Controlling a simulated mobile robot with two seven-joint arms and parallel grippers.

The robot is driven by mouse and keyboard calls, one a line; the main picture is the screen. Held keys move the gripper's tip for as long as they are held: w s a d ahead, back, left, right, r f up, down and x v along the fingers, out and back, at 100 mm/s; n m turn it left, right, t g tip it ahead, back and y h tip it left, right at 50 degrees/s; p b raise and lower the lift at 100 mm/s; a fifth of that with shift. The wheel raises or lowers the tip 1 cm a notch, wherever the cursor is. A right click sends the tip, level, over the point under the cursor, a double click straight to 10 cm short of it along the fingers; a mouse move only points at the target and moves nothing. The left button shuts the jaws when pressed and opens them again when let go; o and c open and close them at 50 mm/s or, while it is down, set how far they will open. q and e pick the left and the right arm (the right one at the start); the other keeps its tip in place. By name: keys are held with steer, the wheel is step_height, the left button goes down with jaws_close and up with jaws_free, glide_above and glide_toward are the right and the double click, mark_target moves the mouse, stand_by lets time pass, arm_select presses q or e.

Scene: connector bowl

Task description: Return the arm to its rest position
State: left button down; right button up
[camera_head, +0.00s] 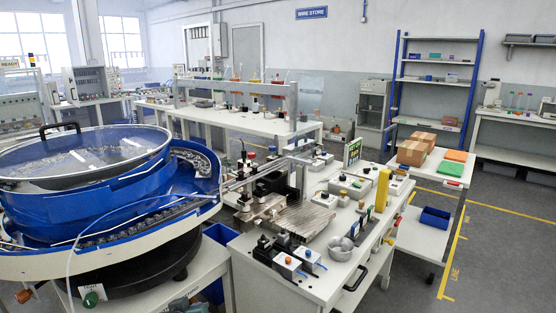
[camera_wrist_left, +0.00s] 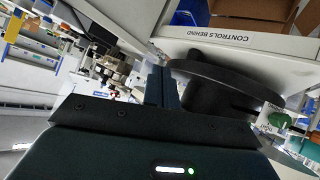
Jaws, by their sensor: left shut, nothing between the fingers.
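My left gripper (camera_wrist_left: 161,88) shows only in the left wrist view, where its two dark fingers are closed together with nothing held. Behind the fingers and to their right in that view is the black round base (camera_wrist_left: 225,80) of the bowl feeder; whether they touch it I cannot tell. The head view shows none of my arms or grippers. In that view the blue bowl feeder (camera_head: 95,208) with its clear lid stands at the left, and its black base (camera_head: 135,268) shows below.
A white panel marked "CONTROLS BEHIND" (camera_wrist_left: 240,36) and a green knob (camera_wrist_left: 279,119) are in the wrist view. In the head view, a workbench (camera_head: 300,285) with fixtures and a metal bowl (camera_head: 340,248) stands mid-right. Floor at the right (camera_head: 500,250) is clear.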

arm_select(q)
steer(key=s+d+f+m+h, duration=0.1)
steer(key=s+f+m, duration=0.1)
steer(key=s, duration=0.6)
steer(key=s+d+f+m+h, duration=0.1)
steer(key=s+f, duration=0.3)
steer(key=s, duration=0.5)
steer(key=s+d+f+m+h, duration=0.1)
steer(key=s+d+f+m, duration=0.1)
steer(key=s, duration=0.7)
steer(key=shift+s+d+f+m+g, duration=0.25)
steer(key=shift+d+f+m+g, duration=0.15)
steer(key=shift+d+f, duration=0.1)
steer(key=shift+a, duration=0.1)
